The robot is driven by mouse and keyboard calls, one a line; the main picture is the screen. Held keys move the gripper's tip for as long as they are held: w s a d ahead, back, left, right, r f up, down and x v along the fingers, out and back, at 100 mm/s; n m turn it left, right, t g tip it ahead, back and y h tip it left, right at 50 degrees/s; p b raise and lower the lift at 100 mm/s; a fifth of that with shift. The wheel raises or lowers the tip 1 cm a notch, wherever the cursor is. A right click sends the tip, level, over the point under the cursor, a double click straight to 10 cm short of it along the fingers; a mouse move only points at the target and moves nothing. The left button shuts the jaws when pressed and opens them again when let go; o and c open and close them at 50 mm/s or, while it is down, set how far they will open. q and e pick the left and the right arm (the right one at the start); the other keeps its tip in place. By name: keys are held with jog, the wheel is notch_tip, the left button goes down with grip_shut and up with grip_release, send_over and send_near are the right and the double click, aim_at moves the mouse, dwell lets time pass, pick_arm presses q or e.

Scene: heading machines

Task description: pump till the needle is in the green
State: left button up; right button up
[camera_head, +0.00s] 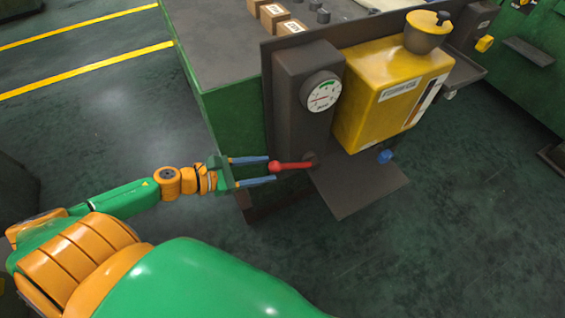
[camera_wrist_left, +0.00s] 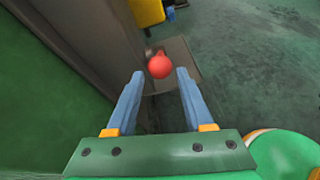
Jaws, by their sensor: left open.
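A pressure gauge (camera_head: 322,92) with a white dial, a green band near its top and a red needle sits on a grey housing (camera_head: 295,115). The needle lies across the dial and looks outside the green band, though the dial is small. A red pump lever (camera_head: 292,166) sticks out leftward from the housing's lower part; its round knob shows in the left wrist view (camera_wrist_left: 159,66). My left gripper (camera_head: 272,170) is open, its blue fingers on either side of the knob end. In the left wrist view the knob lies between and just beyond the fingertips (camera_wrist_left: 160,75). My right gripper is not in view.
A yellow tank (camera_head: 390,85) with a yellow-topped filler stands right of the gauge. A blue knob (camera_head: 385,156) sits below it, above a grey plate (camera_head: 360,185). Small boxes (camera_head: 274,16) stand on the green machine's top. Floor to the left is open.

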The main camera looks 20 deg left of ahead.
aim_at(286, 164)
pick_arm(q)
jog(key=shift+x, duration=3.55)
grip_shut()
jog(key=shift+r+p, duration=0.1)
jog(key=shift+p, duration=0.2)
